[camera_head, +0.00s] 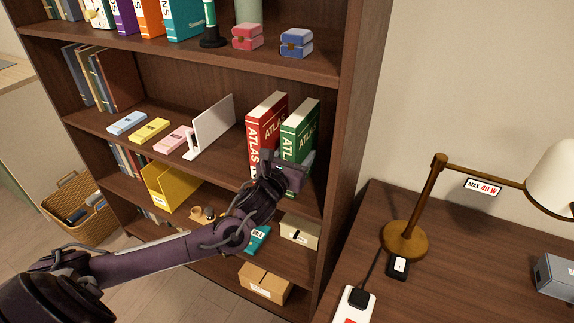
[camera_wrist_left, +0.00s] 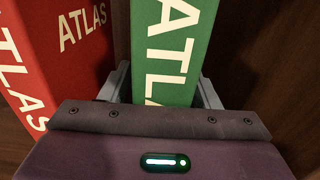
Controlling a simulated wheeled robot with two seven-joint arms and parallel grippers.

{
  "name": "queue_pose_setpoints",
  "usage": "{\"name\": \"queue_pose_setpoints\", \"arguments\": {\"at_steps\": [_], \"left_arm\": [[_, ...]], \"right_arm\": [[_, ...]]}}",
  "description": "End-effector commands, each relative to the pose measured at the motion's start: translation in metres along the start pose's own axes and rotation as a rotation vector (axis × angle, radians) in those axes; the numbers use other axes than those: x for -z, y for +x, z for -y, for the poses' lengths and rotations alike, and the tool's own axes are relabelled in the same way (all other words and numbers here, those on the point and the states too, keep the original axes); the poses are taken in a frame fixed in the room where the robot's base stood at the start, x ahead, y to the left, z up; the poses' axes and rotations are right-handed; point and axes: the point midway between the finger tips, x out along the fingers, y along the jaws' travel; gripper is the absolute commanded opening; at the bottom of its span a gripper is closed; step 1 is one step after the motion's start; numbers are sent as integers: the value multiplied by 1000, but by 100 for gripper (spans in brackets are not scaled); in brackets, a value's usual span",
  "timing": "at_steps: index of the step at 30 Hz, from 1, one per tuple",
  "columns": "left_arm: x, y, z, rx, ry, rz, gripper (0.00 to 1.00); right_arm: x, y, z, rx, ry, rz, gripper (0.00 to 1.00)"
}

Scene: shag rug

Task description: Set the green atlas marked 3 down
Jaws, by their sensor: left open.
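The green atlas (camera_head: 301,130) stands upright on the middle shelf of the bookcase, at its right end beside the red atlas (camera_head: 266,124). In the left wrist view the green atlas (camera_wrist_left: 171,52) has its spine towards me, and the red atlas (camera_wrist_left: 50,62) is on its left. My left gripper (camera_head: 291,172) is at the lower spine of the green atlas. In the left wrist view its open fingers (camera_wrist_left: 164,88) are on either side of the spine. The number on the spine is hidden. My right gripper is not in view.
A white bookend (camera_head: 211,127) and several small coloured boxes stand left on the same shelf (camera_head: 232,149). The bookcase's side panel (camera_head: 350,110) is close on the right. A desk (camera_head: 455,262) with a brass lamp (camera_head: 404,238) stands right of it.

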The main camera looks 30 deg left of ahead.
Motion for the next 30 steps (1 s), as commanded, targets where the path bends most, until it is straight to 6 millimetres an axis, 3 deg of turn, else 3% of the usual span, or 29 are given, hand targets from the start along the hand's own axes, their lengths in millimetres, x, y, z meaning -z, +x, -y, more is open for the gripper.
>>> {"name": "queue_pose_setpoints", "arguments": {"at_steps": [9, 15, 21, 30], "left_arm": [[4, -65, 1, 4, 3, -7, 56], [2, -98, 0, 2, 1, -4, 56], [1, -112, 0, 1, 0, -2, 56], [0, -113, 0, 0, 0, -1, 56]], "right_arm": [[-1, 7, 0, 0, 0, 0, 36], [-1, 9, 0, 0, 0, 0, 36], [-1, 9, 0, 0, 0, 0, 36], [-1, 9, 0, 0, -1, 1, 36]]}}
